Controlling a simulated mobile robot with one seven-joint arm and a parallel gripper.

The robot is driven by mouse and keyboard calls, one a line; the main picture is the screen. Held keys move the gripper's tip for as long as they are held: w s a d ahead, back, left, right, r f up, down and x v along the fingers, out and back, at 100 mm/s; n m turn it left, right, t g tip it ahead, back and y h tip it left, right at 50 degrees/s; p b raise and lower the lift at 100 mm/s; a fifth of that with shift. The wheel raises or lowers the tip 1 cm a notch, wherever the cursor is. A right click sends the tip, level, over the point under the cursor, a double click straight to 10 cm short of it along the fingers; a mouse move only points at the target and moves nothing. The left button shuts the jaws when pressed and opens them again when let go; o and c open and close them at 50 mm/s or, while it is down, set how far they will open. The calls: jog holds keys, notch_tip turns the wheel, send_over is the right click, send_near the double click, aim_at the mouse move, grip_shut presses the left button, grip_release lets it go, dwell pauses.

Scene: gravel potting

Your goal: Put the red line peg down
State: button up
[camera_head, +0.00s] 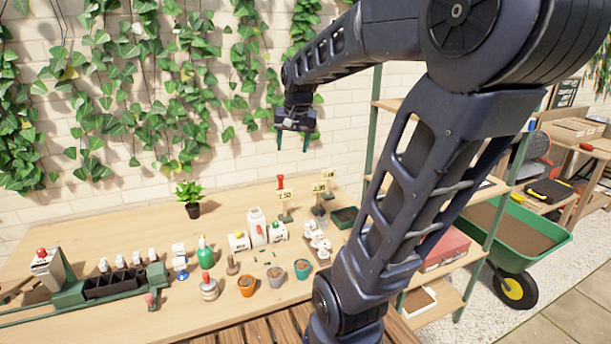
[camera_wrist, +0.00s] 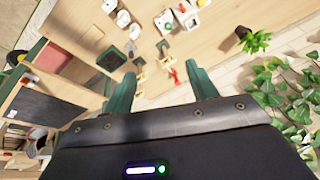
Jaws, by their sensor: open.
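A red peg-like piece (camera_head: 280,183) stands upright near the back edge of the wooden table, beside the price signs. I take it for the red line peg. In the wrist view the red piece (camera_wrist: 174,75) shows beyond and between the fingers. My gripper (camera_head: 292,142) is open and empty, with its green fingers pointing down, above the back of the table and apart from the red piece. In the wrist view the two fingers of my gripper (camera_wrist: 162,76) are spread wide with nothing between them.
Yellow price signs (camera_head: 285,196) stand right of the red piece. White containers (camera_head: 257,227), small pots (camera_head: 247,286) and a green bottle (camera_head: 205,252) crowd the middle. A potted plant (camera_head: 193,209) stands at the back left, with bare wood around it. Ivy covers the wall behind.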

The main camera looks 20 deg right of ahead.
jog(key=s+a+f+n, duration=0.1)
jog(key=s+f+n, duration=0.1)
jog(key=s, duration=0.4)
jog(key=s+f+n+t, duration=0.1)
jog(key=s+n, duration=0.1)
jog(key=s, duration=0.5)
jog(key=shift+s+a+f, duration=0.25)
jog(key=shift+a+f, duration=0.1)
